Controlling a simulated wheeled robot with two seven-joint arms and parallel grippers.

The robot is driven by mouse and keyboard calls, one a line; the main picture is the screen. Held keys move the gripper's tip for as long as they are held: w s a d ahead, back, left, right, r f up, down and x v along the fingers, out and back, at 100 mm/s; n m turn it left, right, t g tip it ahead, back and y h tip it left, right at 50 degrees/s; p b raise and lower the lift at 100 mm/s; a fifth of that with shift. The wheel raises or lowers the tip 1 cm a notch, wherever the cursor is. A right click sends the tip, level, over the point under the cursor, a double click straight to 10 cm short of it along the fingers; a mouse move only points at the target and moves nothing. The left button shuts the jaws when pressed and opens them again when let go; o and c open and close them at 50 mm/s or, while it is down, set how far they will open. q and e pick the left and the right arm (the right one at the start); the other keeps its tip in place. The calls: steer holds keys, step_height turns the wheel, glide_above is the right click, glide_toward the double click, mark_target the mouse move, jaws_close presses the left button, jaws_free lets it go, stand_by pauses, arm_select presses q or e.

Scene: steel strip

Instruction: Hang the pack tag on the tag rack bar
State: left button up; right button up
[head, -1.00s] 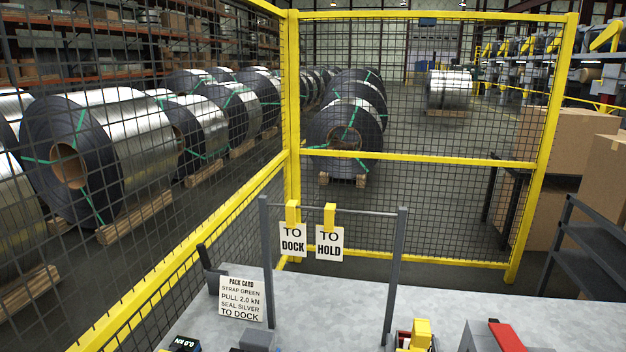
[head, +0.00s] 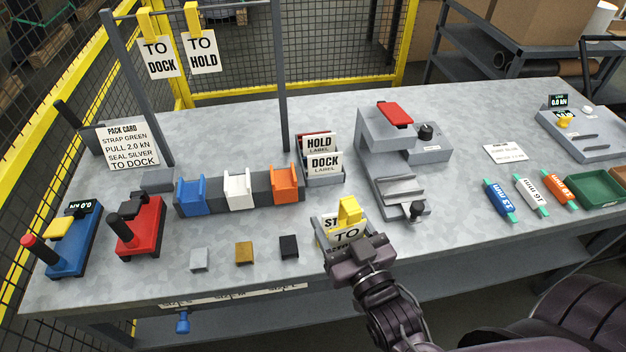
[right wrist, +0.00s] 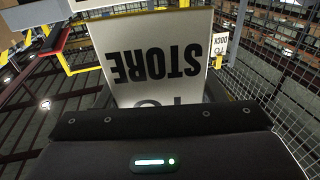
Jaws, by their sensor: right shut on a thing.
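The tag rack bar (head: 232,5) runs across grey posts at the upper left. A TO DOCK tag (head: 159,58) and a TO HOLD tag (head: 201,52) hang there by yellow hooks. My right gripper (head: 357,250) is shut on a pale pack tag (head: 346,234) near the table's front edge. In the right wrist view a card (right wrist: 155,62) reads STORE upside down, just beyond the gripper. My left gripper is out of view.
The pack card (head: 128,147) reads TO DOCK. Orange, white and blue holders (head: 237,188), a label box (head: 323,165) and a grey press (head: 392,160) stand between the gripper and the back. Yellow mesh fencing (head: 60,140) flanks the table.

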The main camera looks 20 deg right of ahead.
steer(key=w+a+r+n+g+y, duration=0.4)
steer(key=a+r+n+y, duration=0.4)
steer(key=a+r+y, duration=0.4)
steer(key=w+a+f+n+g+y, duration=0.2)
steer(key=f+n+g+y, duration=0.4)
steer(key=n+g, duration=0.3)
steer(key=shift+w+f+g, duration=0.5)
steer(key=shift+w+g, duration=0.05)
steer(key=shift+g, duration=1.65)
steer(key=s+d+f+m+t+h, duration=0.1)
steer(key=s+d+m+t+h, duration=0.1)
steer(key=d+m+t+h, duration=0.2)
steer(key=s+d+f+m+t+h, duration=0.2)
steer(key=d+m+t+h, duration=0.3)
steer(key=m+t+h, duration=0.2)
steer(key=s+d+f+m+t+h, duration=0.2)
steer(key=s+d+m+t+h, duration=0.1)
steer(key=d+m+t+h, duration=0.2)
steer(key=shift+s+d+f+m+t+h, duration=0.1)
steer(key=shift+d+m+t+h, duration=0.1)
steer(key=shift+m+t+h, duration=0.75)
steer(key=shift+n+g+h, duration=0.25)
steer(key=shift+n, duration=0.1)
